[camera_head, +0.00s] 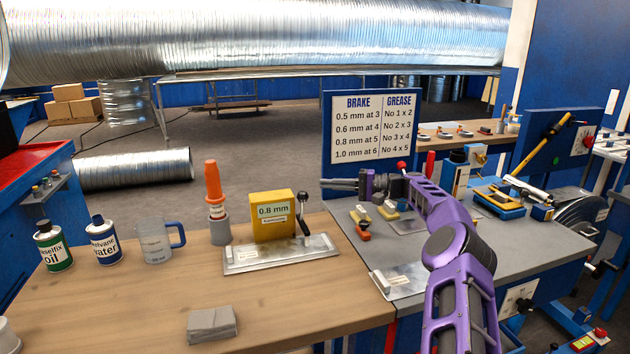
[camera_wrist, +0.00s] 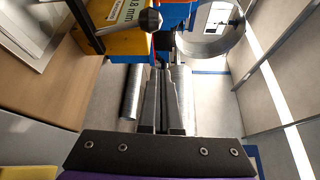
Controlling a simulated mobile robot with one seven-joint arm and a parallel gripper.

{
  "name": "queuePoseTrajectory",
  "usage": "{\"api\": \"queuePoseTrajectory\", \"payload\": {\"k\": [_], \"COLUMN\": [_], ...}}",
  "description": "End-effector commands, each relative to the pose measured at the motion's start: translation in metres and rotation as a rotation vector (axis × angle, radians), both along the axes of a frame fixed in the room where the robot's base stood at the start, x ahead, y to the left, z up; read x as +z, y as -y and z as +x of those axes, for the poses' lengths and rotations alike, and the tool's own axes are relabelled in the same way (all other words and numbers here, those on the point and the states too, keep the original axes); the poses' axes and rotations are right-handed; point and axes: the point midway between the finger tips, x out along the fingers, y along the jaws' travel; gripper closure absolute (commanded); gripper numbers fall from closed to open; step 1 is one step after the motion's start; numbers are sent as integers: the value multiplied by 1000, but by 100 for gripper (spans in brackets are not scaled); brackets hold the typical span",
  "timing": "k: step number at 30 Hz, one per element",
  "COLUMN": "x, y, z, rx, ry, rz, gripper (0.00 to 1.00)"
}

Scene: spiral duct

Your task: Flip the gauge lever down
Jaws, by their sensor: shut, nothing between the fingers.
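The gauge is a yellow box (camera_head: 272,218) labelled "0.8 mm" on a flat metal plate (camera_head: 262,261) on the wooden bench; it also shows in the wrist view (camera_wrist: 122,42). Its lever (camera_head: 304,214) is on the box's right side and stands up, with a dark round knob (camera_head: 304,196) on top. The knob also shows in the wrist view (camera_wrist: 149,21), above and slightly left of my fingertips. My gripper (camera_head: 323,184) is shut and empty, pointing left, just right of the knob and slightly higher in the head view. No contact with the lever shows.
An orange-capped tube (camera_head: 213,190) in a grey holder, a measuring jug (camera_head: 155,241) and two cans stand left of the gauge. A grey block (camera_head: 212,324) lies in front. A sign (camera_head: 373,132) stands behind my gripper.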

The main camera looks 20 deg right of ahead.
Motion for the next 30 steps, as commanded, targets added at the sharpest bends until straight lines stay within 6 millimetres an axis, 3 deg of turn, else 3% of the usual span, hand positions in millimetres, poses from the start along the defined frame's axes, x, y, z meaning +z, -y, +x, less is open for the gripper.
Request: {"api": "queuePoseTrajectory", "payload": {"k": [3, 9, 23, 26, 30], "x": [-7, -11, -12, -10, 5], "y": [19, 34, 36, 33, -2], "z": [-8, -15, -16, -16, -15], "rx": [-2, 0, 0, 6, 60], "ry": [-1, 0, 0, -1, -23], "rz": [0, 0, 0, -6, -80], "gripper": [100, 100, 100, 100, 100]}}
